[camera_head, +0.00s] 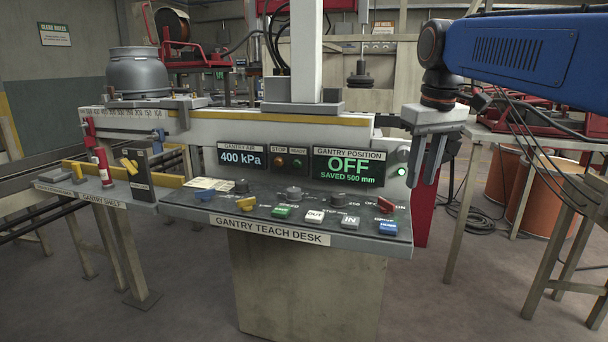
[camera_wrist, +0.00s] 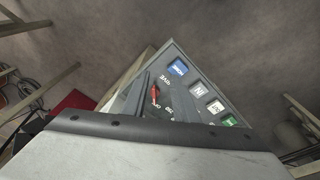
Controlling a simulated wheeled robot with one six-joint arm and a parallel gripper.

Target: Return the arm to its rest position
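My blue arm reaches in from the upper right. In the wrist view the red drive knob (camera_wrist: 154,92) and the blue button (camera_wrist: 179,67) show beyond the gripper. The head view also shows the red knob (camera_head: 387,206), left of and below the fingertips. The position display (camera_head: 348,165) reads OFF, SAVED 500 mm.
The desk carries several knobs and buttons, including a yellow knob (camera_head: 246,204) and a green button (camera_head: 282,212). A pressure display (camera_head: 242,158) reads 400 kPa. A gantry shelf (camera_head: 90,194) stands left. Orange drums (camera_head: 548,205) stand under a right-hand table. Floor between desk and table is mostly clear.

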